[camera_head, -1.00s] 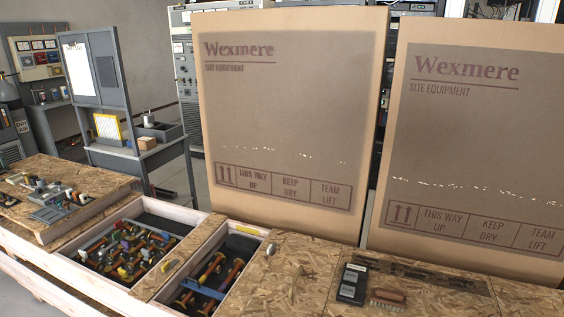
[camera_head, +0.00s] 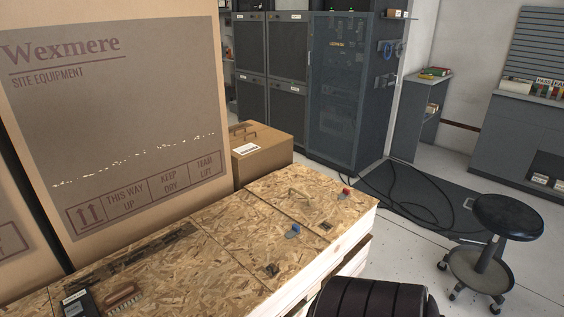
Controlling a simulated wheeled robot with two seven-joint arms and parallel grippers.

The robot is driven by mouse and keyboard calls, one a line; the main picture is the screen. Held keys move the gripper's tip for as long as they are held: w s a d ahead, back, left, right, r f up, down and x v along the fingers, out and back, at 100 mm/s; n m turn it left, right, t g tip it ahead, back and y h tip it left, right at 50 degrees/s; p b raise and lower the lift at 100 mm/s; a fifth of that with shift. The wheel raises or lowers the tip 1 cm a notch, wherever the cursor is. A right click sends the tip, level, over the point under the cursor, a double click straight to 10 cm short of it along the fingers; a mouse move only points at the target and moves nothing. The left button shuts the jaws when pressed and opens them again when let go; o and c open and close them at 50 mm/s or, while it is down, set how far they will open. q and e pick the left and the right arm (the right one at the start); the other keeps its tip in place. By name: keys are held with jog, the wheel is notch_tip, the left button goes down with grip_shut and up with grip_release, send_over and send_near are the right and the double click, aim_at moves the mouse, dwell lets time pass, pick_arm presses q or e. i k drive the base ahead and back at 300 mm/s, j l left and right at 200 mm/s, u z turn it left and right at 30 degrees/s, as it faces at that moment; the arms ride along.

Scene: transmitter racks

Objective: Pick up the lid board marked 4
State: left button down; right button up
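Several OSB lid boards cover the long wooden crate. One lid board (camera_head: 325,205) lies flat at the crate's far right end, with a handle and a small red item on it. Another lid board (camera_head: 268,232) lies flat beside it, with a blue item and a small dark fitting on top. A third lid board (camera_head: 185,265) lies nearer, at lower left. I cannot read a number 4 on any board. Neither of my grippers shows in this view.
A tall Wexmere carton (camera_head: 120,110) stands behind the crate. A smaller cardboard box (camera_head: 262,152) sits at its far end. A black stool (camera_head: 505,215) stands on the floor at right, near loose cables (camera_head: 425,212).

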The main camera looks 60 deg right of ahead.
aim_at(327, 217)
jog(key=z, duration=2.25)
jog(key=i+l+u, duration=0.1)
jog(key=u, duration=0.6)
jog(key=i+l+u, duration=0.2)
jog(key=l, duration=0.2)
jog(key=i+l+u, duration=0.1)
jog(key=l+u, duration=0.15)
jog(key=l, duration=0.2)
jog(key=i+l+u, duration=0.2)
jog(key=l, duration=0.25)
jog(key=l+u, duration=0.2)
jog(key=l, duration=0.25)
jog(key=k, duration=0.05)
